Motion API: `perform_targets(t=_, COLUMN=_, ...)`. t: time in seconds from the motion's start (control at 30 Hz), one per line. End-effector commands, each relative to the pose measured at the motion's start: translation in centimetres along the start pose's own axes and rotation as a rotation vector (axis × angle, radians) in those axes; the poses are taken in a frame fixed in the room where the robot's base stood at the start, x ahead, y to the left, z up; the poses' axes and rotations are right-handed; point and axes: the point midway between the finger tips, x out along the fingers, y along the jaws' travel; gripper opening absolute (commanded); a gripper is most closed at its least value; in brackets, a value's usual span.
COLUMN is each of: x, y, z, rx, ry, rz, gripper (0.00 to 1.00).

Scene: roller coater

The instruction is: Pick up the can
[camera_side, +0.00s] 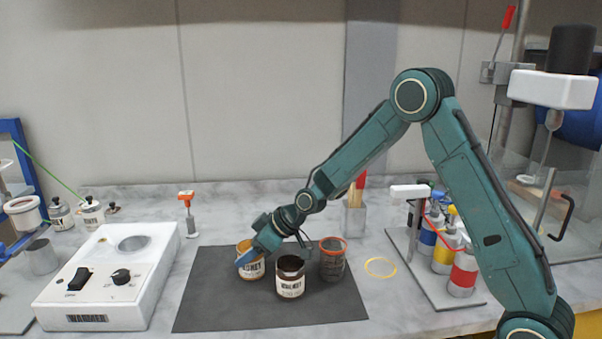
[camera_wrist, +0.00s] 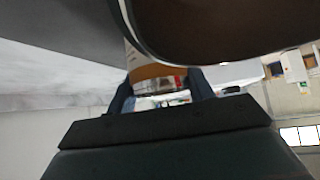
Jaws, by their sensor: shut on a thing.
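A can with an amber top and a pale label that seems to read HONEY (camera_side: 254,270) stands at the left of the group on the dark mat (camera_side: 225,315). My gripper (camera_side: 249,254) reaches down to it from the upper right and is shut on it, a blue finger across its upper side. In the wrist view its amber and white side (camera_wrist: 150,70) shows between my dark fingers (camera_wrist: 160,86). A dark brown can with a pale label (camera_side: 290,284) stands just right of it. A dark can with an orange rim (camera_side: 333,264) stands further right. I cannot tell whether the held can touches the mat.
A white warmer box (camera_side: 105,290) stands left of the mat. A yellow ring (camera_side: 380,267) lies to the right. A tray (camera_side: 420,285) with several coloured bottles stands further right. A holder with brushes (camera_side: 354,218) is behind. The mat's front is clear.

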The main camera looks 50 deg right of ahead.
Motion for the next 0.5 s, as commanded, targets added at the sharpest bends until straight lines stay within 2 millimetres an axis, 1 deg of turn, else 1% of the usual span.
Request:
perform_targets(t=0.27, x=-0.4, y=0.0, z=-0.4, rx=-0.001, ry=0.002, rz=0.001, gripper=0.24)
perform_targets(t=0.37, x=-0.9, y=0.1, z=-1.0, rx=-0.002, ry=0.004, rz=0.001, gripper=0.24)
perform_targets(t=0.5, x=-2.0, y=0.0, z=-2.1, rx=-0.003, ry=0.005, rz=0.002, gripper=0.24)
